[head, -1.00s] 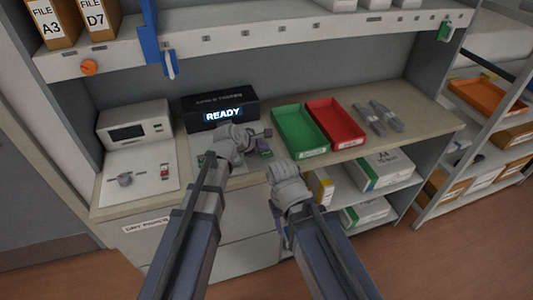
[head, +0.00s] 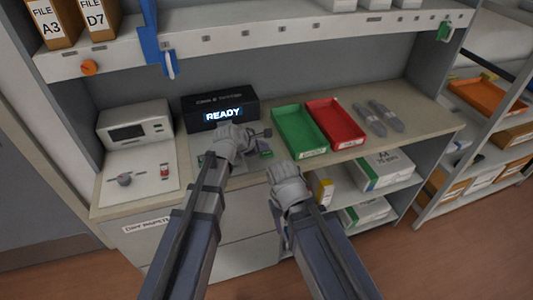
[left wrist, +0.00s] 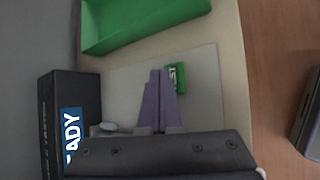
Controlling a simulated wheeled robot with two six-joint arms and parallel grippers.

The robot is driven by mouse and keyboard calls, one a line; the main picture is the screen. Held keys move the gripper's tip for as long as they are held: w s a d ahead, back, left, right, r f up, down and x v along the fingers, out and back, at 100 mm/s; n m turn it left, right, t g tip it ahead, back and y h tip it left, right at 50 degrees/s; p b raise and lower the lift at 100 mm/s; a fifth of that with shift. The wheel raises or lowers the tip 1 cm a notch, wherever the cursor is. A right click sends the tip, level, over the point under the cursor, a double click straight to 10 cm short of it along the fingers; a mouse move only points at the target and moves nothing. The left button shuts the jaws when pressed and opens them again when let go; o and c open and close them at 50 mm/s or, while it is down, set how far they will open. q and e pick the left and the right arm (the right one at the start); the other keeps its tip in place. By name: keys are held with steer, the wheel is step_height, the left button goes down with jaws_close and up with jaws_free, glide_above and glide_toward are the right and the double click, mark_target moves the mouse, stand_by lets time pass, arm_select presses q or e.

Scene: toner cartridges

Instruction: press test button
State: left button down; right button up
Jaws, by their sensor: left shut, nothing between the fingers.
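The black tester box (head: 222,106) stands at the back of the counter with its screen lit "READY". It also shows at the left of the left wrist view (left wrist: 57,90). A small green block with a white label ending in "ST" (left wrist: 177,78) lies on the pale grey pad (left wrist: 207,95). My left gripper (left wrist: 158,75) is shut and empty. Its purple fingertips are over the pad, just beside the green block; I cannot tell if they touch it. My right gripper (head: 287,190) hangs at the counter's front edge, its fingers mostly hidden.
A green tray (head: 299,131) and a red tray (head: 335,124) stand right of the pad, with grey tools (head: 378,117) beyond. A shelf (head: 250,38) overhangs the back.

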mark_target(264, 155)
arm_select(q)
steer(key=shift+f+b, duration=0.45)
steer(key=shift+f+b, duration=0.35)
steer(key=shift+b, duration=0.05)
stand_by(0.6)
steer(key=shift+r, duration=0.1)
steer(key=shift+r+p, duration=0.7)
steer(key=shift+p, duration=0.15)
steer(key=shift+r, duration=0.15)
step_height(264, 155, up, 5)
steer(key=p, duration=0.5)
